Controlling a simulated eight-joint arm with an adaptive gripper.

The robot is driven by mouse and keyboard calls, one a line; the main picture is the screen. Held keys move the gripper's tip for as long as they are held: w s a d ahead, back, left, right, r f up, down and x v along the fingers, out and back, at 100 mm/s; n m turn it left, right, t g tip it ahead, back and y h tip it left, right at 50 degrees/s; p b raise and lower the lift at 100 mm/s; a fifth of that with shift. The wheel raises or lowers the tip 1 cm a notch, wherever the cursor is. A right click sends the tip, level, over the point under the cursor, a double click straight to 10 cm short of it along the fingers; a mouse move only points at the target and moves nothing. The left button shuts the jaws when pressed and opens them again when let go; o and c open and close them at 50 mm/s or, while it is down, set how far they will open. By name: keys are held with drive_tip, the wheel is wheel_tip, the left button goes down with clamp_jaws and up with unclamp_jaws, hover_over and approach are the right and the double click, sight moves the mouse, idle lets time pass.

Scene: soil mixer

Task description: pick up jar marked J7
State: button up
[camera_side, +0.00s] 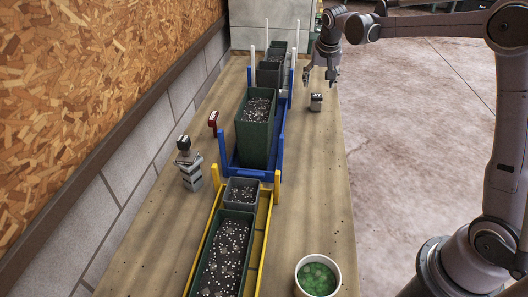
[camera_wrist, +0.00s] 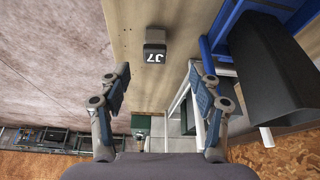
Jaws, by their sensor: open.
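The jar marked J7 (camera_wrist: 155,45) stands on the bench in the wrist view, a small dark container with a white J7 label on the side facing the camera. In the side view a small dark jar (camera_side: 316,102) stands alone on the right part of the bench, and its label is too small to read there. My gripper (camera_side: 321,82) is above the bench just behind that jar. In the wrist view the two fingers of my gripper (camera_wrist: 163,88) are spread wide with nothing between them, and the jar lies beyond the fingertips, apart from them.
A blue rack (camera_side: 279,150) with a tall green planter (camera_side: 256,130) stands left of the jar. A yellow rack (camera_side: 262,245) holds soil boxes in front. A white tub (camera_side: 318,275) with green contents is near the front. Bench around the jar is clear.

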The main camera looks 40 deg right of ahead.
sight(318, 96)
drive_tip(key=x, duration=0.6)
drive_tip(key=shift+w+d+f, duration=0.1)
drive_tip(key=shift+w+d, duration=0.2)
drive_tip(key=shift+d, duration=0.1)
drive_tip(key=shift+s+d+x, duration=0.1)
drive_tip(key=shift+d+x, duration=0.05)
drive_tip(key=shift+x, duration=1.15)
drive_tip(key=shift+s+d+x, duration=0.1)
drive_tip(key=shift+x, duration=1.25)
drive_tip(key=c, duration=1.3)
